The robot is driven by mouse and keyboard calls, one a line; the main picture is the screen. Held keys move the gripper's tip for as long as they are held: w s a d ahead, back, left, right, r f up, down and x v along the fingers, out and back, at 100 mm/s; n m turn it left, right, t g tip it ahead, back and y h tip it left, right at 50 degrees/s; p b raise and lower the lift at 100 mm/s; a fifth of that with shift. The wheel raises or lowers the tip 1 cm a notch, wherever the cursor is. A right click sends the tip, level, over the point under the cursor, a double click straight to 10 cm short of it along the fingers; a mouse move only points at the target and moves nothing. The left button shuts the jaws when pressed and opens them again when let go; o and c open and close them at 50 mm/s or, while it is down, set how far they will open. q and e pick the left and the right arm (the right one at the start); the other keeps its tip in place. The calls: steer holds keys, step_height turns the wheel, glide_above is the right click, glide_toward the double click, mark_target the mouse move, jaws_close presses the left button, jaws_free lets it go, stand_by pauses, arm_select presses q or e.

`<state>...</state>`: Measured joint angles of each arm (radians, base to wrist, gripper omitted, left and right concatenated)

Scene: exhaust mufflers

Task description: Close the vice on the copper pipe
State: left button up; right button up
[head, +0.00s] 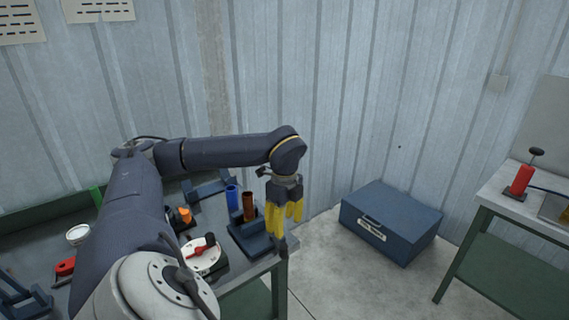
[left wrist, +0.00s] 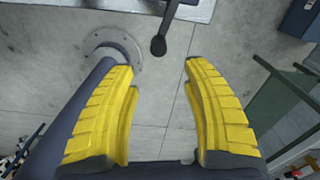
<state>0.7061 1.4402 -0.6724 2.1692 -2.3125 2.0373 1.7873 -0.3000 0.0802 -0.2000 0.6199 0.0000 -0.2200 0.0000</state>
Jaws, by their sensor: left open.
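The copper pipe (head: 249,207) stands upright at the blue vice (head: 247,238), near the right end of the workbench. Whether the jaws touch the pipe cannot be told. My left gripper (head: 285,232) points down just right of the vice, its yellow fingers hiding part of it. In the left wrist view the left gripper (left wrist: 155,66) is open and empty. A dark rounded handle end (left wrist: 158,46) shows just beyond and between its fingertips, apart from both. It seems to be the vice's handle, also seen below the fingers in the head view (head: 281,246). My right gripper is out of view.
A blue cylinder (head: 232,194) stands behind the vice. A blue toolbox (head: 391,222) sits on the floor against the wall. Another table (head: 513,206) is at right. Floor between is clear.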

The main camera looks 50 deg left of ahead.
arm_select(q)
steer(key=shift+r, duration=0.65)
